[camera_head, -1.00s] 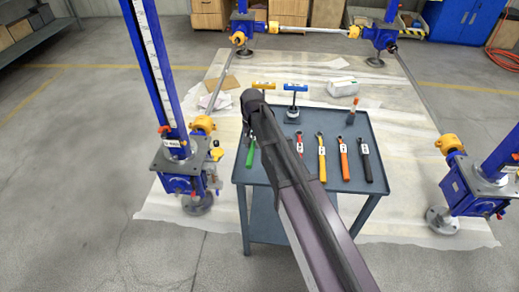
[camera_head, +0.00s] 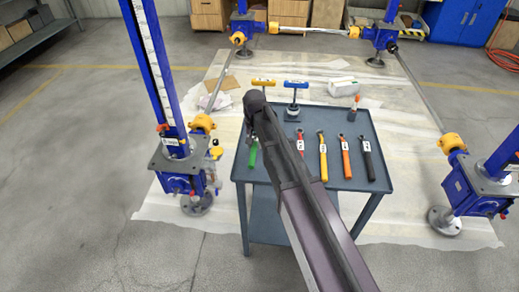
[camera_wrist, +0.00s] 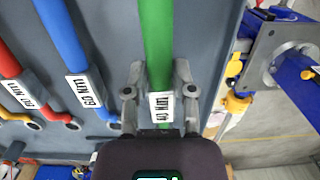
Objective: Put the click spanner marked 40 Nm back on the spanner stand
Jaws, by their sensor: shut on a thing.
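The green spanner (camera_wrist: 158,40) has a white label (camera_wrist: 161,107) reading 40 Nm, and my gripper (camera_wrist: 160,72) is shut on it, one finger on each side near the label. In the head view, part of the green spanner (camera_head: 253,154) shows at the left of the grey stand (camera_head: 335,119); the rest is behind my arm. In the wrist view it is over the grey top; I cannot tell whether it touches it. A blue spanner (camera_wrist: 65,35) marked 60 Nm and a red spanner (camera_wrist: 8,60) marked 80 Nm lie beside it.
Yellow (camera_head: 323,160), orange (camera_head: 345,160) and black (camera_head: 367,160) spanners lie in a row on the stand. Blue screw jacks (camera_head: 183,165) flank the stand.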

